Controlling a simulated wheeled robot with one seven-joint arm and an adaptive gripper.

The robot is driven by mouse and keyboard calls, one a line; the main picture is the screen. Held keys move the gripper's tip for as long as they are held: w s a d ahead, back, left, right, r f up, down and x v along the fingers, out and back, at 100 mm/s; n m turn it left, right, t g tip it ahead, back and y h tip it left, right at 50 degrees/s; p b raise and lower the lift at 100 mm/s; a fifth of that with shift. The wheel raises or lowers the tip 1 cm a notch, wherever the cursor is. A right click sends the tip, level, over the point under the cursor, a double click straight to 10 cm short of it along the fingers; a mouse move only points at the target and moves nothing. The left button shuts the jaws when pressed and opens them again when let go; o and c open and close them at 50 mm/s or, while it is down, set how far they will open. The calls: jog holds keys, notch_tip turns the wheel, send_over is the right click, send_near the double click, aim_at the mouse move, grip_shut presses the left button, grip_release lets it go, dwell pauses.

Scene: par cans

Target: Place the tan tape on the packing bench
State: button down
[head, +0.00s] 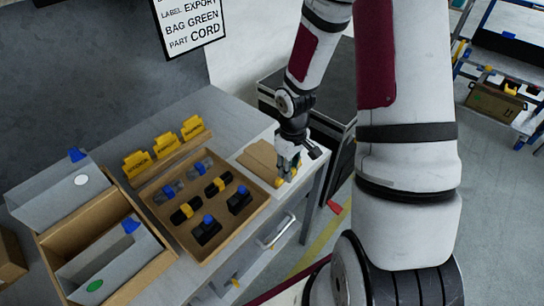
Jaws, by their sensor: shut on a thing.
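My gripper (287,172) points down at the right end of the grey packing bench (214,108), low over a pale mat. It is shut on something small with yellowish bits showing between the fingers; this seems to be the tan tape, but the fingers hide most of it. I cannot tell whether it touches the surface. A flat tan piece (261,157) lies on the pale mat just left of the fingers.
A brown compartment tray (182,238) with black and grey items stands left of my gripper. Yellow tags (165,146) stand behind it. Cardboard boxes with grey bins (60,192) fill the left. A dark cabinet (335,112) stands beyond the bench.

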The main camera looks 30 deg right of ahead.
jog(key=shift+s+d+f, duration=0.2)
jog(key=shift+s+f, duration=0.3)
jog(key=shift+s, duration=0.25)
jog(key=shift+s+d+f, duration=0.1)
jog(key=shift+d+f, duration=0.05)
jog(key=shift+d, duration=0.05)
send_over(305, 156)
jog(key=shift+s+a+f+p, duration=0.1)
jog(key=shift+f+p, duration=0.1)
jog(key=shift+f, duration=0.2)
jog(key=shift+s+a+f+p, duration=0.1)
jog(key=shift+f+p, duration=0.1)
jog(key=shift+f, duration=0.15)
jog(key=shift+w+d+f, duration=0.15)
jog(key=shift+w+d, duration=0.05)
jog(key=shift+d, duration=0.1)
jog(key=shift+f+p, duration=0.3)
jog(key=shift+f, duration=1.3)
jog(key=c, duration=1.6)
grip_release()
jog(key=shift+f, duration=0.15)
jog(key=shift+o, duration=0.2)
